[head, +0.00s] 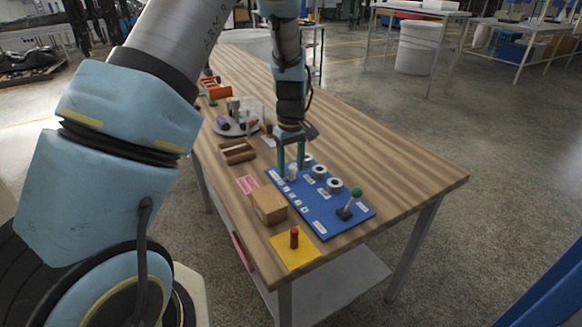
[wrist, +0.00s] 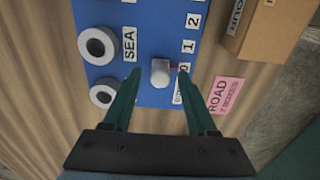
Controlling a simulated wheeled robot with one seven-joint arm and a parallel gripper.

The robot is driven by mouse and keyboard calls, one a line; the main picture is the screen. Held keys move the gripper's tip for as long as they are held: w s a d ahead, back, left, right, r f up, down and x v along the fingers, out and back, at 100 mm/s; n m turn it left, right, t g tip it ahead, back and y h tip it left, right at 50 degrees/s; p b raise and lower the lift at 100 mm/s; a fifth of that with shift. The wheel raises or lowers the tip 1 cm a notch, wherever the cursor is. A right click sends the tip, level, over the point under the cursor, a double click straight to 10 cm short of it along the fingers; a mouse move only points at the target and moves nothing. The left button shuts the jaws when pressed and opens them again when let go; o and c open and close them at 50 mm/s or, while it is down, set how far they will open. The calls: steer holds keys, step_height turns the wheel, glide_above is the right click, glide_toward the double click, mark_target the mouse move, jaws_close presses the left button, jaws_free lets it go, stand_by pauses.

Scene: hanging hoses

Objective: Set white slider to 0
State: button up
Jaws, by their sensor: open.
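The white slider (wrist: 159,72) is a short pale knob on the blue panel (wrist: 150,22), close to the panel's near edge in the wrist view. It stands beside the lowest number label (wrist: 184,70), which looks like the 0 and is partly covered by a finger. The labels 1 (wrist: 189,46) and 2 (wrist: 193,20) lie farther along. My gripper (wrist: 158,77) is open, its green fingers on either side of the slider with a gap at each side. In the head view my gripper (head: 291,171) points down at the far left end of the panel (head: 325,222), around the slider (head: 292,173).
A cardboard box (head: 268,206), a pink ROAD card (wrist: 225,95), a wooden tray (head: 238,152) and a yellow plate with a red peg (head: 294,240) are nearby. The table's right side is clear.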

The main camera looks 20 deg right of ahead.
mark_target(290, 166)
step_height(290, 166, up, 10)
steer(key=b, duration=0.1)
steer(key=shift+r+b, duration=0.15)
steer(key=shift+b, duration=0.25)
steer(key=shift+a, duration=0.1)
steer(key=s+a+m, duration=0.1)
steer(key=s+a, duration=0.2)
steer(key=a, duration=0.6)
steer(key=s+a+m+t, duration=0.1)
steer(key=s+a, duration=0.3)
steer(key=a, duration=0.6)
steer(key=s+a+m, duration=0.1)
steer(key=s+a, duration=0.2)
steer(key=a, duration=0.6)
steer(key=shift+s+a+r+t, duration=0.15)
steer(key=shift+a+r+t, duration=0.15)
steer(key=shift+a, duration=0.1)
stand_by(0.8)
